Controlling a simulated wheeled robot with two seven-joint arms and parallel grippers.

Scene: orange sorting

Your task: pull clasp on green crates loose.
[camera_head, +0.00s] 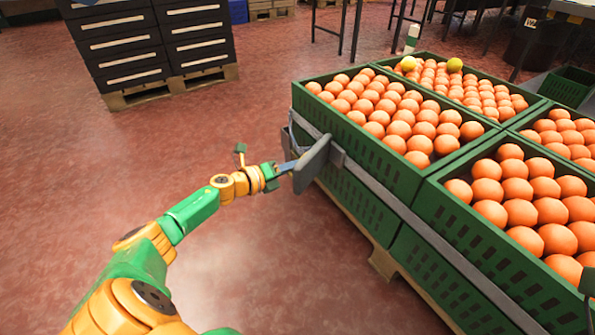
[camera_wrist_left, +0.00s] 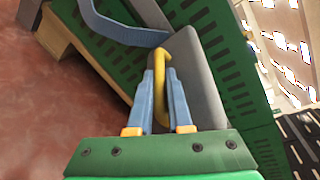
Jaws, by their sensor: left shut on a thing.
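A grey clasp plate (camera_head: 312,163) sits on the strap (camera_head: 400,213) that runs along the side of the green crates (camera_head: 365,180), near their left corner. My left gripper (camera_head: 287,167) is at the clasp. In the left wrist view, the blue fingers of my left gripper (camera_wrist_left: 163,98) are shut around a yellow hooked lever (camera_wrist_left: 158,85) in front of the grey clasp plate (camera_wrist_left: 195,70). A blue-grey strap loop (camera_wrist_left: 115,28) curves out beside it. The finger contact is too small to see in the head view. My right gripper is not in view.
The crates stand on a wooden pallet (camera_head: 383,262) and hold many oranges (camera_head: 400,125); two yellowish fruits (camera_head: 408,63) lie at the back. Black stacked crates (camera_head: 150,40) stand on another pallet at the upper left. The red floor (camera_head: 270,270) left of the crates is clear.

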